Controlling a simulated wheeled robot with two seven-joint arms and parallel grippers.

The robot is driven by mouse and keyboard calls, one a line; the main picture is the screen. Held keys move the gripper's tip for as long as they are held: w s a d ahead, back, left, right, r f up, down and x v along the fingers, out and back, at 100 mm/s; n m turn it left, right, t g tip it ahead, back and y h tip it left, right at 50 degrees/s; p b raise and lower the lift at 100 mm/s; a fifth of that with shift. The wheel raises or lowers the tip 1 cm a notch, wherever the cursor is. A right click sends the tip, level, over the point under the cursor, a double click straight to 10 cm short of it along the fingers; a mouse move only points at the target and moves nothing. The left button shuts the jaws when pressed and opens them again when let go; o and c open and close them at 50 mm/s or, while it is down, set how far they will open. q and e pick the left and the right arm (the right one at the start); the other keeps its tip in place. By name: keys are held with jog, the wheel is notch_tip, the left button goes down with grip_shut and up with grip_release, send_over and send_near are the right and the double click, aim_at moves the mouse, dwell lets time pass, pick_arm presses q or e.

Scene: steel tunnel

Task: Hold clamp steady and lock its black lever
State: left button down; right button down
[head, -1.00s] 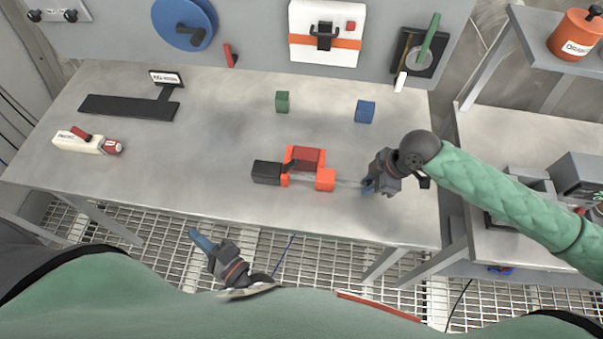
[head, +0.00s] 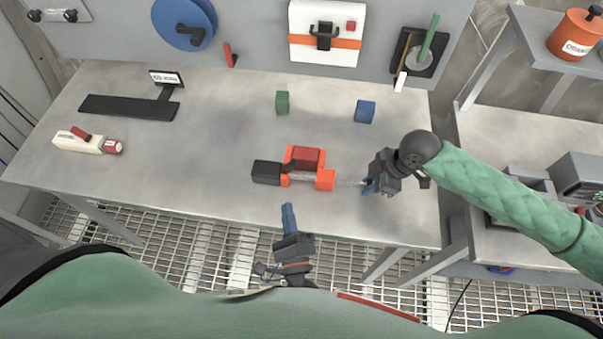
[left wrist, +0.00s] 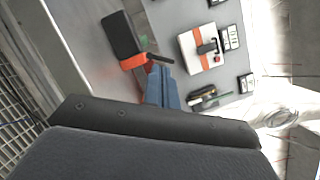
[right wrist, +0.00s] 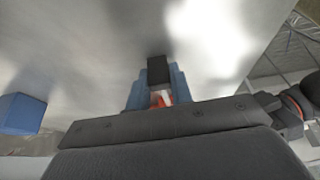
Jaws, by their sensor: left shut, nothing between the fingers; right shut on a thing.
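The orange clamp (head: 325,180) lies on the steel table (head: 200,150) around a dark red block (head: 306,157), with a black block (head: 267,172) at its left end. Its black lever (head: 289,166) sticks up near that end; it also shows in the left wrist view (left wrist: 160,58). My right gripper (head: 368,187) is shut on the clamp's thin silver bar at the right. In the right wrist view the clamp (right wrist: 160,98) shows partly between the blue fingers. My left gripper (head: 288,208) is shut and empty, in front of the clamp and apart from it.
A green block (head: 282,102) and a blue block (head: 365,111) stand behind the clamp. A panel with a white case (head: 327,20) rises behind.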

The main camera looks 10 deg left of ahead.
aim_at(290, 166)
pick_arm(q)
jog(key=d, duration=0.1)
jog(key=d+m+h, duration=0.1)
jog(key=d+h, duration=0.1)
jog(key=shift+w+d+m, duration=0.35)
jog(key=shift+m, duration=0.05)
jog(key=shift+w, duration=0.1)
jog(key=x, duration=0.9)
jog(key=shift+w+r, duration=0.15)
jog(key=shift+w, duration=0.25)
